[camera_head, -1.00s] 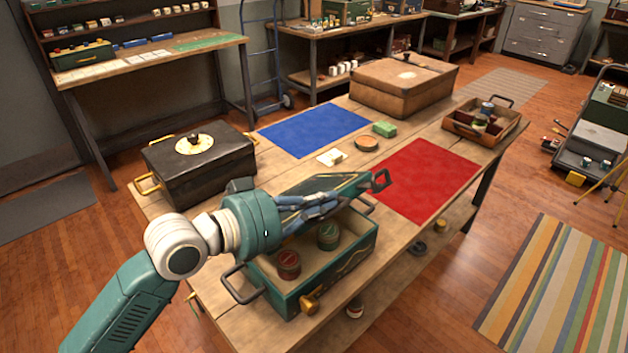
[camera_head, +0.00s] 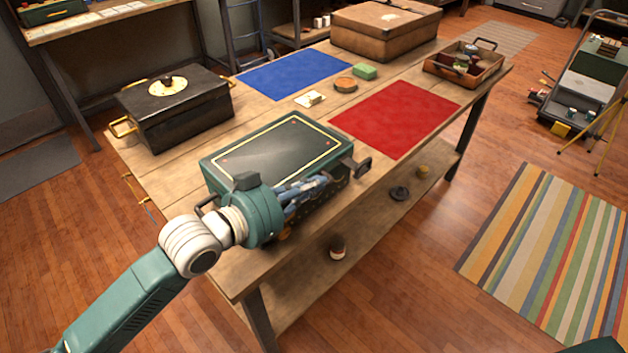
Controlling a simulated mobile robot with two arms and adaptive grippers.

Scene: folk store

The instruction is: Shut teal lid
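The teal lid (camera_head: 270,148), with a dark top panel and a yellow border line, lies over the teal box near the table's front edge. It looks level or nearly so; any gap at its front edge is hidden by my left gripper. The inside of the box is not visible. My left gripper (camera_head: 322,184) is at the front long side of the box, by the lid's front edge. Its fingers overlap the box front, and their opening cannot be made out. My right gripper is not in view.
A black chest (camera_head: 178,112) stands at the left. A blue mat (camera_head: 293,73) and a red mat (camera_head: 397,117) lie flat on the table. A brown case (camera_head: 385,35) and a wooden tray (camera_head: 440,72) are at the back. Small items lie between the mats.

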